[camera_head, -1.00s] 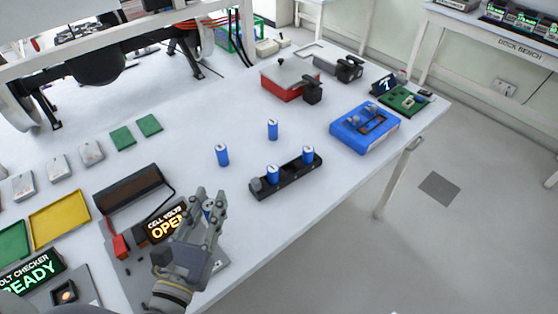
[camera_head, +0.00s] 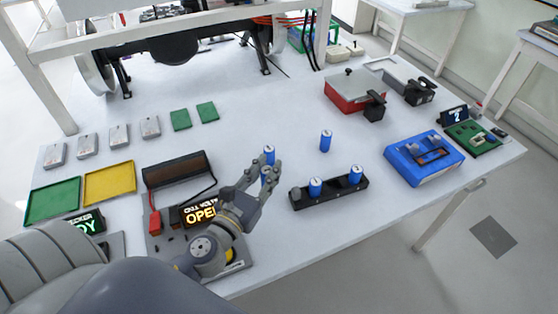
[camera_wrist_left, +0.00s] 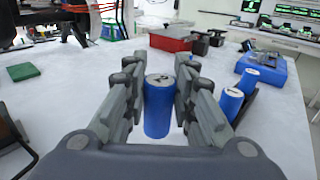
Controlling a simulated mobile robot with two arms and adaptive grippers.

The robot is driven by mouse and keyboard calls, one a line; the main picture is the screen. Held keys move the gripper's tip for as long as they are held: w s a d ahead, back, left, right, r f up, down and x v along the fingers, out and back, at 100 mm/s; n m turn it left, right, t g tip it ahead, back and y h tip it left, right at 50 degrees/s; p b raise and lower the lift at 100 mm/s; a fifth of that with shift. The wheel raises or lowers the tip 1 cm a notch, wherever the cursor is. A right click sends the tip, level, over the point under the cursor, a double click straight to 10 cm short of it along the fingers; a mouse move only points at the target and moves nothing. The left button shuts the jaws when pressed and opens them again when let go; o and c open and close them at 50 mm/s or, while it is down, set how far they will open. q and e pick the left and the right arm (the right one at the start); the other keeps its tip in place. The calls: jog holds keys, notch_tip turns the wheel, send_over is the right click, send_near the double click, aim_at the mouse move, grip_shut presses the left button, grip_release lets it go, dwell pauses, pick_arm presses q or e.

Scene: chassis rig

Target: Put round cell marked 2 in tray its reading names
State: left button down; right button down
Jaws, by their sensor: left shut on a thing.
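My left gripper (camera_head: 262,186) is shut on a blue round cell (camera_wrist_left: 158,112) with a white top; its dark mark looks like a 2. The held cell (camera_head: 266,177) also shows in the head view, above the table right of the cell checker. The checker's display (camera_head: 200,213) reads OPEN in orange. The yellow tray (camera_head: 109,184) and green tray (camera_head: 52,201) lie empty at the left. My right gripper is not in view.
A black rack (camera_head: 335,197) holds two blue cells to the right of the gripper. Farther right are a blue fixture (camera_head: 424,163), a red box (camera_head: 352,95) and a green board (camera_head: 470,138).

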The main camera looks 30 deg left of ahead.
pick_arm(q)
jog(key=w+f+b, duration=0.1)
jog(key=w+f, duration=0.3)
jog(key=w, duration=0.1)
jog(key=shift+w+d+f+b, duration=0.1)
jog(key=shift+w+d+b, duration=0.1)
jog(key=shift+b, duration=0.15)
jog(key=c, duration=1.8)
grip_release()
jog(key=shift+f, duration=0.15)
jog(key=o, duration=0.5)
